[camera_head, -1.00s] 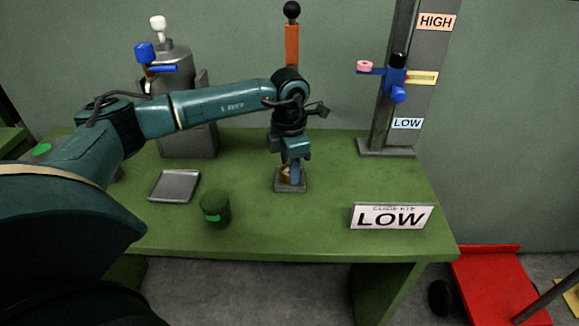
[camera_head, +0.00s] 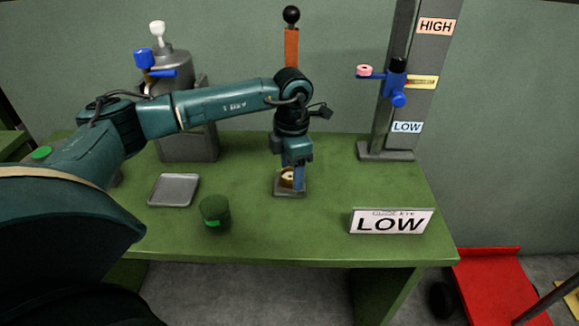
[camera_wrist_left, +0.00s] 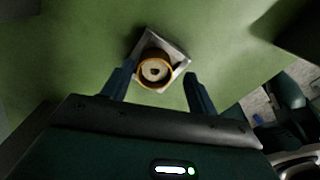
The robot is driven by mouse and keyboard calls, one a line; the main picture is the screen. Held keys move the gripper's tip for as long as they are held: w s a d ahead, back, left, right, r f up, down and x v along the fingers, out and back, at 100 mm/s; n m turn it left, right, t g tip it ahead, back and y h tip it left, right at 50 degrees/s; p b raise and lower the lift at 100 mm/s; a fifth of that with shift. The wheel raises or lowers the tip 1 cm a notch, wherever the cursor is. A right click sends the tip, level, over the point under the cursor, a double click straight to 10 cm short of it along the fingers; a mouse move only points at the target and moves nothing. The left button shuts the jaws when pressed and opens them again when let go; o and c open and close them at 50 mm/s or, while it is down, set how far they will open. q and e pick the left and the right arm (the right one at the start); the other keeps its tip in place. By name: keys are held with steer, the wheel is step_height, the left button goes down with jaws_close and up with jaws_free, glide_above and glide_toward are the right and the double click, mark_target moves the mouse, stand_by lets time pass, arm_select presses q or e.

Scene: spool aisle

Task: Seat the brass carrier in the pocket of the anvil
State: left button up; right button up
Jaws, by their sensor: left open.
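The brass carrier (camera_head: 286,179) is a short brass ring with a pale, dark-holed centre. It stands about upright over the grey square anvil (camera_head: 290,193) on the green table. In the left wrist view the carrier (camera_wrist_left: 141,73) overlaps the lower-left part of the anvil (camera_wrist_left: 178,48). I cannot tell whether it sits fully down in the pocket, which is hidden. My left gripper (camera_head: 292,173) points down at the carrier. In the left wrist view its fingers (camera_wrist_left: 157,88) are spread wide, with clear gaps and no contact visible. My right gripper is not in view.
A dark green canister (camera_head: 215,212) and a shallow grey tray (camera_head: 174,190) lie left of the anvil. A LOW sign (camera_head: 391,221) stands front right. Behind are a grey machine (camera_head: 187,130), an orange lever (camera_head: 291,47) and a post with a blue slider (camera_head: 395,80).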

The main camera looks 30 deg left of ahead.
arm_select(q)
step_height(320, 180, up, 11)
steer(key=shift+a, duration=0.25)
stand_by(0.5)
